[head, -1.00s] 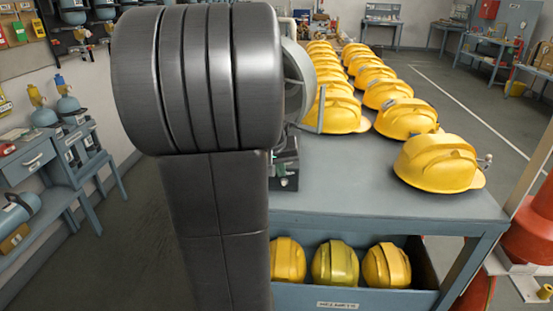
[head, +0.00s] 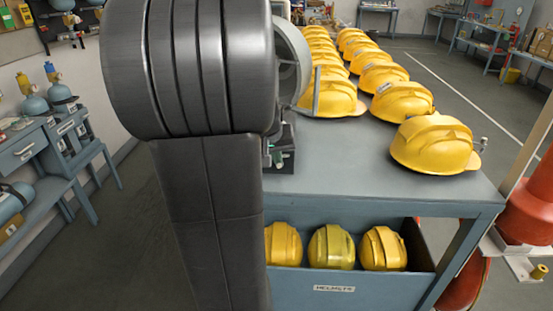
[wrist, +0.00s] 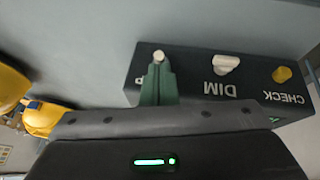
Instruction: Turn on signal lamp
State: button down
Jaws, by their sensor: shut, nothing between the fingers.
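A dark control box (wrist: 200,83) stands on the grey table in the wrist view. It has a white toggle (wrist: 226,65) by the word DIM and a yellow knob (wrist: 282,74) by the word CHECK. My gripper (wrist: 158,72) has its green fingers shut, in front of the box's left part. A small pale round tip (wrist: 159,57) shows just past the fingertips; I cannot tell whether they touch it. The label behind the fingers is mostly hidden. In the head view my arm hides most of the box (head: 284,150). No lit lamp can be made out.
Two rows of yellow helmets (head: 434,145) stand on the table (head: 370,178), with bare tabletop in front. Several more helmets lie in a blue bin (head: 334,289) below. A red object (head: 528,205) stands at the right. Blue benches (head: 38,150) line the left wall.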

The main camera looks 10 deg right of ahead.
aim_at(278, 167)
jog(key=shift+s+f+t+b, duration=0.2)
jog(key=shift+f+t+b, duration=0.2)
jog(key=shift+b, duration=1.4)
jog(key=t+b, duration=0.1)
jog(key=b, duration=0.2)
jog(key=f+t+h+b, duration=0.1)
jog(key=b, duration=0.3)
jog(key=shift+s+a, duration=0.15)
jog(key=shift+s, duration=0.2)
jog(key=t+b, duration=0.1)
jog(key=b, duration=0.4)
jog(key=f+t+b, duration=0.1)
jog(key=b, duration=0.4)
jog(key=shift+s+a+f+h, duration=0.1)
jog(key=shift+s+a+h, duration=0.05)
jog(key=shift+s+h, duration=0.25)
jog(key=t+b, duration=0.1)
jog(key=b, duration=0.3)
jog(key=shift+s+f+m+t+b, duration=0.2)
jog(key=shift+m+t+b, duration=0.1)
jog(key=shift+t+b, duration=0.1)
jog(key=shift+w+r+h, duration=0.1)
jog(key=shift+r+h, duration=0.2)
jog(key=shift+r, duration=0.05)
jog(key=shift+r+p, duration=0.75)
jog(key=shift+r, duration=0.05)
